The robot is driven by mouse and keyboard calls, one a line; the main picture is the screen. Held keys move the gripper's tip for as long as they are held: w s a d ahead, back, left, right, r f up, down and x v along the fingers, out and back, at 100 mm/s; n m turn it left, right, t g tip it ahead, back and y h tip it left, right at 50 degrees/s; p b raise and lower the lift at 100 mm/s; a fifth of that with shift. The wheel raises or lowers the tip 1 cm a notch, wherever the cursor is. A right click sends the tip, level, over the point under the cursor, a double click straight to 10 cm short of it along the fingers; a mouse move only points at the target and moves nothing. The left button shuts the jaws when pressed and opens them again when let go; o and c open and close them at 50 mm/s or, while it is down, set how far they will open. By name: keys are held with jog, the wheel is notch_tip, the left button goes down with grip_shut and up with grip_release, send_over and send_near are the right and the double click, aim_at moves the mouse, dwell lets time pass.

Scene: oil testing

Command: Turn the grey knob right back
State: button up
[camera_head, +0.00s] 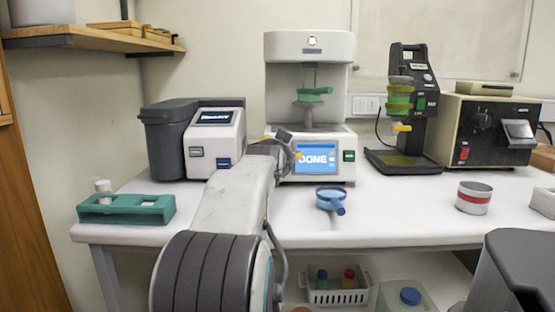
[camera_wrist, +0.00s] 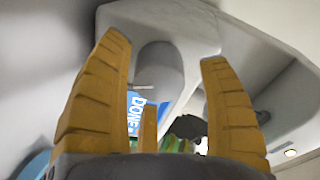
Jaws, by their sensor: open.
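The white testing machine (camera_head: 310,48) stands in the middle of the bench, and its blue screen (camera_head: 318,158) reads DONE. A rounded grey part, seemingly the grey knob (camera_wrist: 158,75), lies between my fingertips in the wrist view, beside the screen (camera_wrist: 135,110). I cannot tell whether the fingers touch it. In the head view my arm hides that spot. My gripper (camera_wrist: 163,52) is open, with yellow fingers either side of the grey part. In the head view my gripper (camera_head: 296,155) is at the machine's front, left of the screen.
A green dish (camera_head: 313,92) sits inside the machine. A blue handled dish (camera_head: 330,198) lies on the bench in front. A grey-white device (camera_head: 214,140) stands left, a black stand (camera_head: 405,160) right. A teal rack (camera_head: 127,210) is at the left edge, a red-banded cup (camera_head: 474,198) at right.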

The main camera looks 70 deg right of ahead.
jog(key=shift+d, duration=0.25)
jog(key=shift+c, duration=0.4)
jog(key=c, duration=1.1)
